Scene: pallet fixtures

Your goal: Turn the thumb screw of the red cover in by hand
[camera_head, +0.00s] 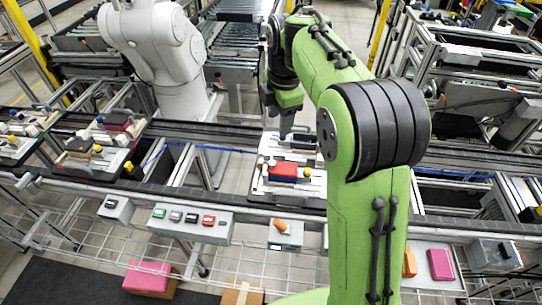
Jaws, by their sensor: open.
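The red cover (283,169) lies on a blue part on a grey pallet fixture (262,187) in the middle of the conveyor.
A black block (301,141) sits at the back of the fixture, close to my gripper. More loaded pallets stand to the left, one with a maroon part (115,118). A grey robot arm (165,50) stands behind the conveyor. A button box (190,218) is on the front rail.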

